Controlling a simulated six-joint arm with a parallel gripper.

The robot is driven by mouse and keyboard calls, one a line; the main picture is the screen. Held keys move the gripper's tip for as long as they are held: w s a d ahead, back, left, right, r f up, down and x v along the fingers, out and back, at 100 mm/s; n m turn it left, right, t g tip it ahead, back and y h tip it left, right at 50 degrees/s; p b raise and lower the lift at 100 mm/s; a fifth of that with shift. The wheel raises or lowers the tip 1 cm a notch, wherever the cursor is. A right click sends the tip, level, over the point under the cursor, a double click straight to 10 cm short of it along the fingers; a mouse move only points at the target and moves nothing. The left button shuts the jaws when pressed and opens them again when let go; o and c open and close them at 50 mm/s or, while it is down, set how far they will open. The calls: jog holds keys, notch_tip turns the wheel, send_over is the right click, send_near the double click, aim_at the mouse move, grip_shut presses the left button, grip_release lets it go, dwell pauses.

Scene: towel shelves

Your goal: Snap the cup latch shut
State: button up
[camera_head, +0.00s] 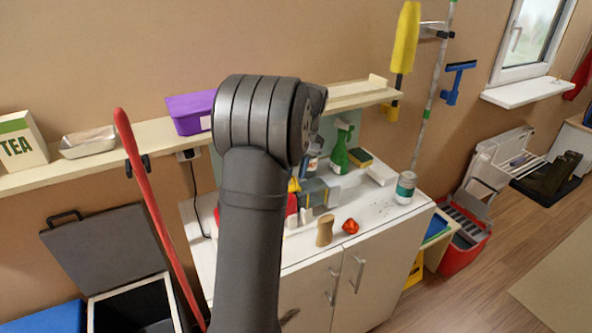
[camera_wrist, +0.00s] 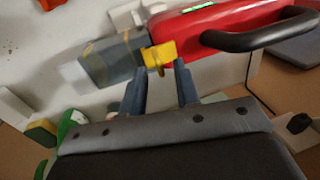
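A red hand vacuum (camera_wrist: 210,28) with a black handle (camera_wrist: 262,36) lies on the white counter in the wrist view. Its grey see-through cup (camera_wrist: 115,62) adjoins the body's left end. A yellow latch (camera_wrist: 158,55) sits where cup and body meet; I cannot tell whether it is latched. My gripper (camera_wrist: 159,72) is open, its two dark fingers apart and empty, tips just short of the latch. In the head view my arm hides the gripper and part of the vacuum; the cup (camera_head: 318,192) and a bit of red body (camera_head: 291,207) show.
On the counter (camera_head: 375,215) stand a green spray bottle (camera_head: 341,150), a sponge (camera_head: 360,157), a can (camera_head: 405,187), a tan wooden piece (camera_head: 325,230) and a red crumpled item (camera_head: 350,226). A shelf (camera_head: 355,97) runs behind. The counter's right front is mostly clear.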

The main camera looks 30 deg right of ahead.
jog(key=v, duration=1.7)
jog(key=shift+r, duration=0.2)
jog(key=x, duration=1.7)
jog(key=shift+f, duration=0.2)
jog(key=shift+a, duration=0.1)
jog(key=shift+r, duration=0.1)
